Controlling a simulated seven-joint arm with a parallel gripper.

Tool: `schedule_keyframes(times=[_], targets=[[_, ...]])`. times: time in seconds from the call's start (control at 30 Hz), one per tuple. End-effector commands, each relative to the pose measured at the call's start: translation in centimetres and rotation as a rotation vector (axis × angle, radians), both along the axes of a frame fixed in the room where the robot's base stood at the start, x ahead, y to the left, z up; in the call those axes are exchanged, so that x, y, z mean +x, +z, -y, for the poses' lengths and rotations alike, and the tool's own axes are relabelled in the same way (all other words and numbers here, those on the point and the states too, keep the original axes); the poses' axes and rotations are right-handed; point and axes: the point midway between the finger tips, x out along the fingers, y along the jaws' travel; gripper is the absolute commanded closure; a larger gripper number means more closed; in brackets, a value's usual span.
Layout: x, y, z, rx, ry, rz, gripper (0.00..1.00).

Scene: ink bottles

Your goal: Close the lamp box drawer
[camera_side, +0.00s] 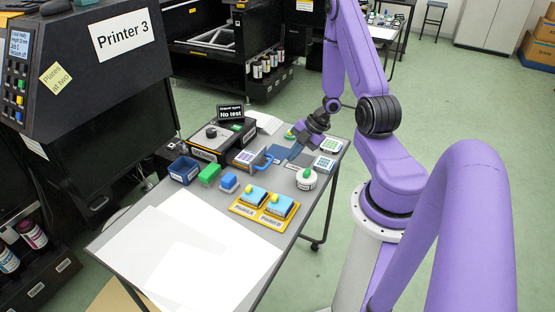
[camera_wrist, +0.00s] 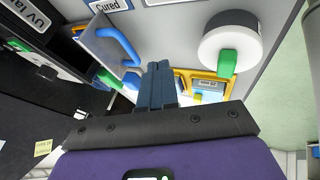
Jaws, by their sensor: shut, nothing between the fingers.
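The lamp box (camera_side: 205,151) is a dark, low box under the "No test" sign. Its drawer (camera_side: 246,159) stands out to the right, with a light gridded piece showing in or beside it. A blue handle (camera_side: 264,161) is on the drawer front. In the wrist view, the grey drawer front (camera_wrist: 98,46) and blue handle (camera_wrist: 122,42) are at the upper left, near the UV lamp label (camera_wrist: 28,12). My gripper (camera_side: 297,149) is to the right of the handle, apart from it. Its fingers (camera_wrist: 158,68) are together and empty.
A white round pot with a green knob (camera_side: 306,180) stands close to my gripper. White sheets (camera_side: 180,245) cover the near table end.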

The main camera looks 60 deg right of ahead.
Motion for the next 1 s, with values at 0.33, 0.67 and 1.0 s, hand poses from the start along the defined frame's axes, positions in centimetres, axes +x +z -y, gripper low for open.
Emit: schedule_keyframes(times=[0.33, 0.67, 1.0], targets=[[3.3, -3.1, -1.2, -0.004, 0.004, 0.002, 1.0], [5.2, -3.5, -1.2, -0.003, 0.0, -0.001, 1.0], [5.4, -3.5, -1.2, -0.004, 0.001, -0.001, 1.0]])
